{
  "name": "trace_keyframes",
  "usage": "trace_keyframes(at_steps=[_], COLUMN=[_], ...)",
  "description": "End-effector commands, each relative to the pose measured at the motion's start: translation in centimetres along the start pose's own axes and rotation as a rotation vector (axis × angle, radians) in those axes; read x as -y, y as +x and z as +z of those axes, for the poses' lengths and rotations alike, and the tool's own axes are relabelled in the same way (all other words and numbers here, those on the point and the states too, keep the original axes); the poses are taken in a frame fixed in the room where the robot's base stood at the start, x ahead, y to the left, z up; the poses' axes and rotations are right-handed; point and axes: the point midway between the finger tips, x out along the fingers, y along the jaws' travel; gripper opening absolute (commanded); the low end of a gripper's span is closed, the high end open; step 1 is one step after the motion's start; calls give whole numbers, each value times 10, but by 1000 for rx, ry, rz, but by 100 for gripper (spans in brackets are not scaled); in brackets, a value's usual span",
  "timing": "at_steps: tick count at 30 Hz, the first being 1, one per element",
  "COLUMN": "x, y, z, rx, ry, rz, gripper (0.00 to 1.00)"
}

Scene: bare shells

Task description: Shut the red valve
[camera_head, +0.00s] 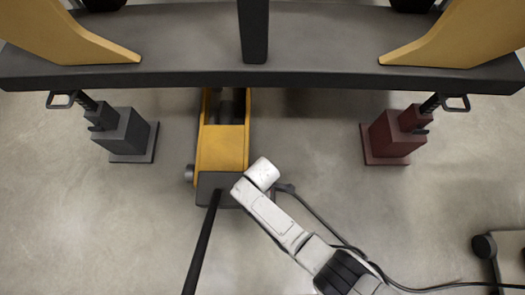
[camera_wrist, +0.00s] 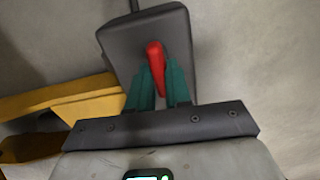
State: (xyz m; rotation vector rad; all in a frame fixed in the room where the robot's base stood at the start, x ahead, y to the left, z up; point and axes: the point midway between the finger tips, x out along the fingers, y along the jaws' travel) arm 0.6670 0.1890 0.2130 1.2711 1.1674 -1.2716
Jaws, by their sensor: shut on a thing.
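The red valve (camera_wrist: 155,52) is a small red lever against a dark grey block (camera_wrist: 186,28) in the wrist view. My gripper (camera_wrist: 160,72) has its two green fingers shut on the lever, one on each side. In the head view, the dark block (camera_head: 208,182) forms the near end of a yellow floor jack (camera_head: 221,150). My white arm reaches its right side from the lower right. The valve and my fingertips are hidden in that view.
A long black handle (camera_head: 203,240) rises from the jack's near end. A grey stand (camera_head: 125,132) is at left and a dark red stand (camera_head: 392,136) at right, under a dark platform (camera_head: 320,75). A dark cable trails to the lower right. Floor between jack and stands is clear.

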Motion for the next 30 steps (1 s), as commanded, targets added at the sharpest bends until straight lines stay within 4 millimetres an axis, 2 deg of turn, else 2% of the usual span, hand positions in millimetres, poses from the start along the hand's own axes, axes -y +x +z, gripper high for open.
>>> trace_keyframes(at_steps=[9,10,17,25,30], x=[0,0,0,0,0], y=[1,1,0,-2,-21], z=[1,1,0,0,0], rx=[0,0,0,-1,-2], ry=[6,6,4,2,3], rz=[-1,-1,-1,0,0], gripper=[0,20,42,43,43])
